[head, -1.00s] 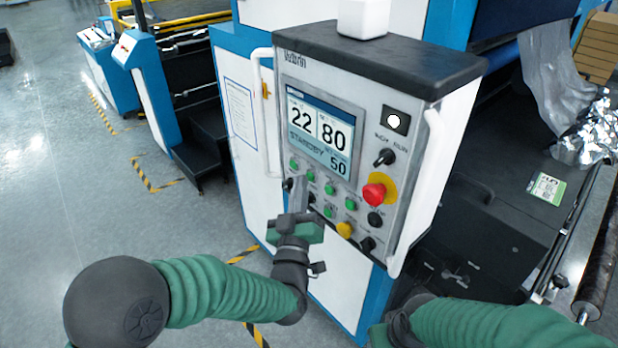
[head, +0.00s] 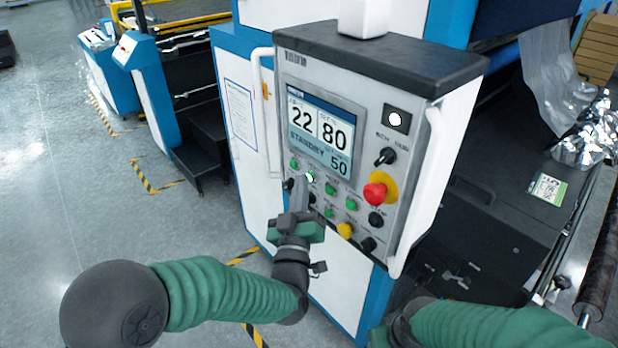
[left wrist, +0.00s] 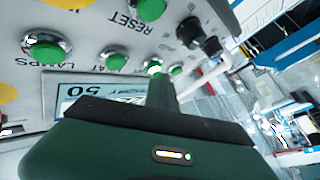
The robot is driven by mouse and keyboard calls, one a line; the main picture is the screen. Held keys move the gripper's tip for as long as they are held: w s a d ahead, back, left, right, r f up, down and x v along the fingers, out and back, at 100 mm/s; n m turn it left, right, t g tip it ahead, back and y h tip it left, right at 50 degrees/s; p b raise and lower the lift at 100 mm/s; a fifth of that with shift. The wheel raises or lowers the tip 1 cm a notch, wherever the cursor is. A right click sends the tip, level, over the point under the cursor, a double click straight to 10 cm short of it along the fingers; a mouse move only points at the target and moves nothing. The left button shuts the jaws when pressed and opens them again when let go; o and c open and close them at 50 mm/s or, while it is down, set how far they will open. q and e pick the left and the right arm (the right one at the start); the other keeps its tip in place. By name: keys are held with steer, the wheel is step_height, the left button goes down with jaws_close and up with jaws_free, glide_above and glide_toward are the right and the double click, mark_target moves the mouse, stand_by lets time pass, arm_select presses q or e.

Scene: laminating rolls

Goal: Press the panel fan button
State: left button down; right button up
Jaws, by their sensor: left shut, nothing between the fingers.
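The control panel (head: 347,110) stands ahead, with a screen reading 22, 80, STANDBY and 50. Several green buttons sit below the screen. One upper-row green button (head: 310,177) glows bright; it also shows lit in the left wrist view (left wrist: 154,68). My left gripper (head: 304,187) is shut and empty, its fingertips at or just in front of this lit button. Whether they touch it I cannot tell. The button's label is hidden or too small to read. Of my right side only the arm shows.
A red emergency stop (head: 375,194) on a yellow collar, black knobs and a yellow button (head: 345,230) lie to the right and below. A black selector (left wrist: 190,29) is near the fingers in the left wrist view. White handles (head: 421,190) flank the panel.

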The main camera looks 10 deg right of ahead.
arm_select(q)
steer(key=shift+s+a, duration=0.4)
steer(key=shift+a, duration=0.05)
steer(key=s+a, duration=0.1)
steer(key=a, duration=0.1)
steer(key=s+a+b, duration=0.1)
steer(key=s+a, duration=0.1)
steer(key=shift+a, duration=0.1)
stand_by(0.3)
steer(key=shift+w, duration=0.1)
stand_by(0.4)
